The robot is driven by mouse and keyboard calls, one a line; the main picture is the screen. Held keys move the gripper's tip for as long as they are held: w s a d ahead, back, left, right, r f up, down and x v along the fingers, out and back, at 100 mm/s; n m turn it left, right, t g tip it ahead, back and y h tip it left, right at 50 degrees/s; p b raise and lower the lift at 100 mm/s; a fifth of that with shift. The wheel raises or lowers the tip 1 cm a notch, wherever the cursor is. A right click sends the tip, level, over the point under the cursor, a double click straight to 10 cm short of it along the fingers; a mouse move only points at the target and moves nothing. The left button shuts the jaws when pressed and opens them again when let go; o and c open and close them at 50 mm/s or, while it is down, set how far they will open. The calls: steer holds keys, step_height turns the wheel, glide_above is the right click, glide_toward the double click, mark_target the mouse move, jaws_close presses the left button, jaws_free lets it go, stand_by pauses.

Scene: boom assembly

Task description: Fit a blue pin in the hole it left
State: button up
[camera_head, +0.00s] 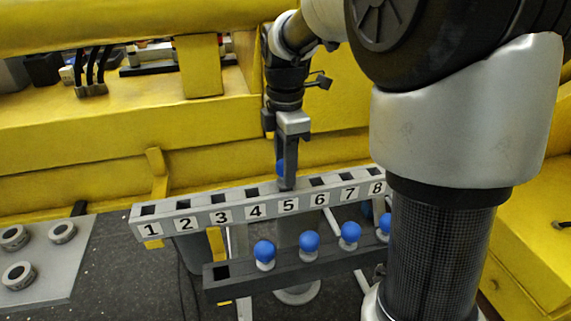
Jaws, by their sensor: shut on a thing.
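My gripper (287,183) points down over the grey numbered rack (268,212), at the slot labelled 5. It is shut on a blue pin (281,167), of which only a sliver of blue shows beside the fingers. The fingers hide slot 5, and I cannot tell whether the pin is in it or just above. Slots 1 to 4 and 6 to 8 look dark and empty. A lower dark rack (245,284) holds several blue ball-headed pins with white collars, one of them here (265,251). Its leftmost square hole (221,272) is empty.
A yellow boom structure (90,150) runs behind the racks. A grey plate (45,262) with metal rings lies at left. My own arm covers the right side and hides the lower rack's right end.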

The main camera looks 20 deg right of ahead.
steer(key=shift+f, duration=0.35)
steer(key=o, duration=1.3)
step_height(320, 180, up, 17)
steer(key=p, duration=0.1)
steer(key=shift+r, duration=0.2)
